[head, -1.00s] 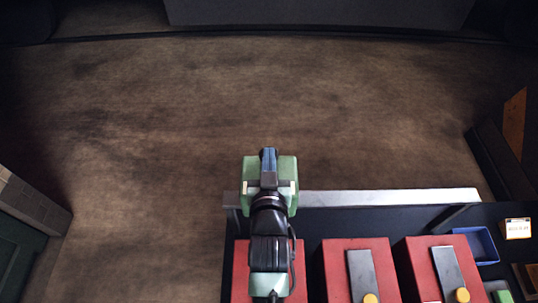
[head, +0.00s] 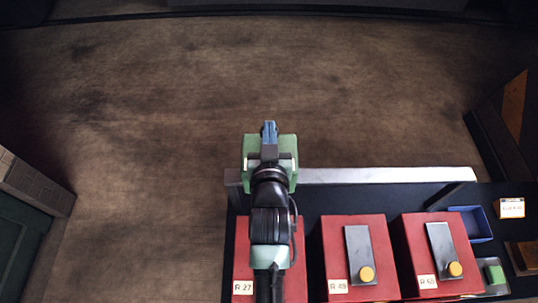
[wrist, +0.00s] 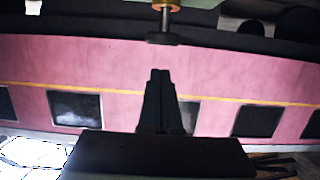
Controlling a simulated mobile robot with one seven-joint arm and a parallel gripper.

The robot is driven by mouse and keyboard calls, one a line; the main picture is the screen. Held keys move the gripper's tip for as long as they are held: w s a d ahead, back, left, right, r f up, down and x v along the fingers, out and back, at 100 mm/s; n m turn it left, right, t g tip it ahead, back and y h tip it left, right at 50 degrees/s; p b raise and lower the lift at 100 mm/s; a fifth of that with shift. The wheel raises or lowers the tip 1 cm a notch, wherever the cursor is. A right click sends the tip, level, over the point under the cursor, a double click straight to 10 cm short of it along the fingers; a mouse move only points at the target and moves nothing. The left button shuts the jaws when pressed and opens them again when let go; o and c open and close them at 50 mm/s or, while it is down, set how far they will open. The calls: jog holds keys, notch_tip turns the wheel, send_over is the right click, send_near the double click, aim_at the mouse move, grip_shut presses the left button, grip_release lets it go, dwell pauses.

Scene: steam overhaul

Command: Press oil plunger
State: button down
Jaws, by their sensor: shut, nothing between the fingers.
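My gripper (head: 269,130) is in the middle of the head view, pointing away over the floor past the bench edge. Its fingers are together and empty; they also show in the wrist view (wrist: 160,100). Three red boxes stand on the bench: left (head: 241,262), middle (head: 335,240) and right (head: 412,237). The middle and right boxes each bear a grey plate with a yellow knob, (head: 366,273) and (head: 455,268). My arm hides much of the left box. In the wrist view a dark disc (wrist: 164,39) on a short stem shows above the fingertips, apart from them.
A dark bench with a pale edge rail (head: 350,175) holds the boxes. A blue tray (head: 480,224), a labelled card (head: 511,208) and a green block (head: 495,273) lie at right. Brown floor (head: 150,130) is clear. A pink wall with windows (wrist: 110,75) fills the wrist view.

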jog(key=b+v, duration=0.2)
jog(key=v, duration=0.7)
jog(key=shift+f, duration=0.25)
dwell(1.2)
